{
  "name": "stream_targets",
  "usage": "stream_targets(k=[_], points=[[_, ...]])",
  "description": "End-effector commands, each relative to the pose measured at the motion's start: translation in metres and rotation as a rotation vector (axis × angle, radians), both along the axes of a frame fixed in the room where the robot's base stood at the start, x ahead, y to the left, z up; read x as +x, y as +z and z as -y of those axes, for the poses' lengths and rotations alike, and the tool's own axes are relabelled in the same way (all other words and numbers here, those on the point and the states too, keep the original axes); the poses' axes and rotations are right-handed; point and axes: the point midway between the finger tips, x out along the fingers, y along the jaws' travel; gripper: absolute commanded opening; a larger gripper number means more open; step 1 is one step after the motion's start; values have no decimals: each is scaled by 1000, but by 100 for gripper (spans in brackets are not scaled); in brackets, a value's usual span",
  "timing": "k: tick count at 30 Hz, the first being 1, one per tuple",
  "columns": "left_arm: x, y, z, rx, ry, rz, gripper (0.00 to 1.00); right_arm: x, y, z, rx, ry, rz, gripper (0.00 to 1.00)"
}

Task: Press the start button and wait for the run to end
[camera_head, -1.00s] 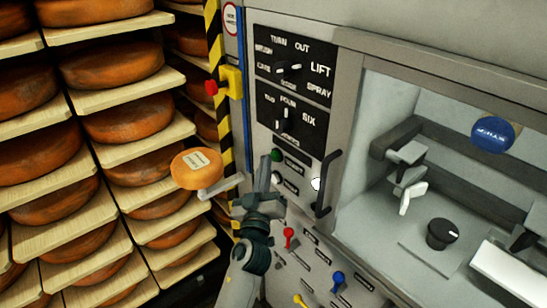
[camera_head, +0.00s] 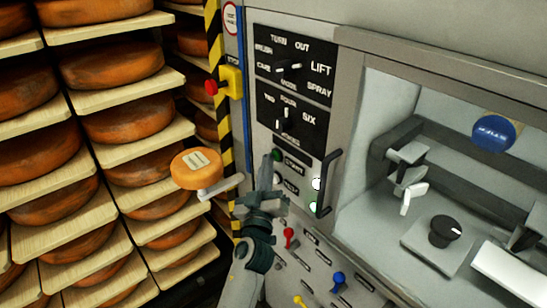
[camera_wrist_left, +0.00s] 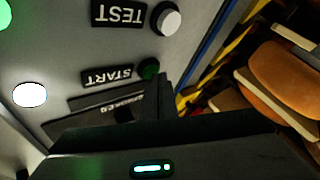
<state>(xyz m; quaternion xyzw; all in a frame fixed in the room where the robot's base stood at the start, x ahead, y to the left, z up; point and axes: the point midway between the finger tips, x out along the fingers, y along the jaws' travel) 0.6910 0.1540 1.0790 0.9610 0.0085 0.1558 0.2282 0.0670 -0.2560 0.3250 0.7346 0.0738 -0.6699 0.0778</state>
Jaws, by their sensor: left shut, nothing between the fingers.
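The green start button (camera_head: 277,155) is on the grey machine's panel, beside the label START. It also shows in the left wrist view (camera_wrist_left: 149,68), where the picture is upside down. My left gripper (camera_head: 267,160) is shut and empty, its fingertips close beside the start button. I cannot tell whether they touch it. The pale test button (camera_head: 278,178) sits below, partly behind the gripper. A white lamp (camera_head: 317,184) is lit by the black handle, and a green lamp (camera_head: 312,207) is lit under it. Both lamps show in the left wrist view. My right gripper is not in view.
A small cheese wheel (camera_head: 196,167) sits on a support left of my gripper. Shelves of cheese wheels fill the left. A red stop button (camera_head: 211,87) on a yellow box is above. A black handle (camera_head: 328,182) stands out to the right. Coloured levers (camera_head: 289,234) lie below.

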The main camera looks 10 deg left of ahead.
Motion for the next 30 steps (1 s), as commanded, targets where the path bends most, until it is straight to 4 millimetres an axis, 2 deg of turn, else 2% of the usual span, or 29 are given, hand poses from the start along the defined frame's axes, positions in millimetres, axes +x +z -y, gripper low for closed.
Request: stream_targets(k=[11, 30], points=[[0, 0, 0, 0, -1, 0, 0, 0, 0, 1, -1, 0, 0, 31], [-13, 0, -9, -1, -1, 1, 0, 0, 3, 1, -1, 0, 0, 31]])
